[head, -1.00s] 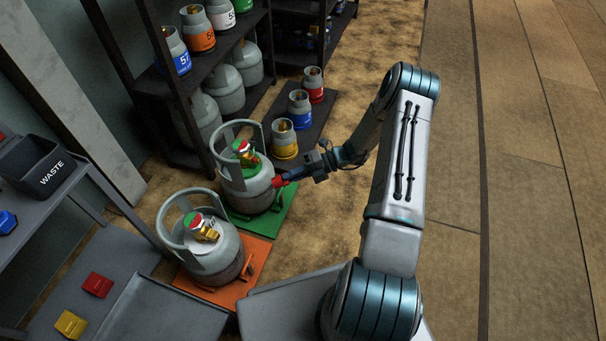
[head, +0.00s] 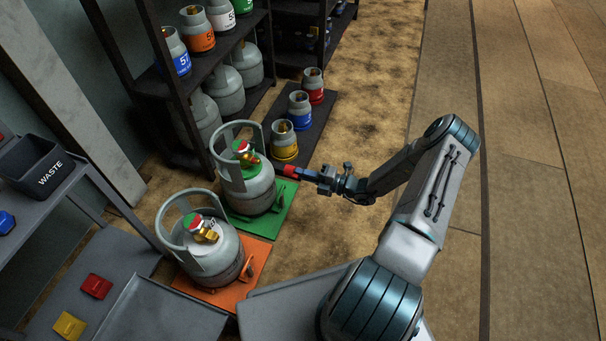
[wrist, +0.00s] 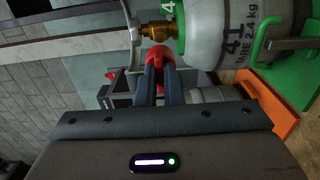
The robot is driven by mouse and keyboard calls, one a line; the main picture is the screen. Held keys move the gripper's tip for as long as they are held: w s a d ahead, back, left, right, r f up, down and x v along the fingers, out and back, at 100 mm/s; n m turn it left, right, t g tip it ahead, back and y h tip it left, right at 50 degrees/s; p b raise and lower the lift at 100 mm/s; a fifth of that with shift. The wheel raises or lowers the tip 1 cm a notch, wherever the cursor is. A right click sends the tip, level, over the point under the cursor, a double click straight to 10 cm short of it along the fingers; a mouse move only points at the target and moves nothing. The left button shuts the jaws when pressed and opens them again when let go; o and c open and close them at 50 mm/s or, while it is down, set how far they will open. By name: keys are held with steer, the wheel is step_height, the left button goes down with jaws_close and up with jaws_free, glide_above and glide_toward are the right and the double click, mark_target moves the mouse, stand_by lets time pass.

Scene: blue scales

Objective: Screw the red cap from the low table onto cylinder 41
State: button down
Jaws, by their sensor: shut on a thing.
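Cylinder 41 (head: 252,195) is grey and stands upright on the green scale (head: 279,209); its number shows in the wrist view (wrist: 215,35). Its brass valve (wrist: 157,30) is topped by a red and green handwheel (head: 241,147). My gripper (head: 303,173) is shut on the red cap (head: 289,171), which also shows between the fingertips in the wrist view (wrist: 160,57). In the head view the cap is just right of the cylinder, apart from the valve. In the wrist view it overlaps the valve's lower end, and contact cannot be told.
A second cylinder (head: 211,258) stands on the orange scale (head: 256,268) in front. The low table (head: 122,252) at left carries a red piece (head: 96,286) and a yellow piece (head: 69,325). Small cylinders stand on a dark platform (head: 318,124) behind. Open floor lies right.

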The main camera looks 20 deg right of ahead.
steer(key=x, duration=0.8)
steer(key=shift+x, duration=1.5)
stand_by(1.6)
stand_by(0.5)
steer(key=shift+m, duration=1.7)
steer(key=shift+m, duration=1.7)
steer(key=m, duration=0.3)
steer(key=shift+a+m, duration=0.1)
steer(key=shift+m, duration=0.2)
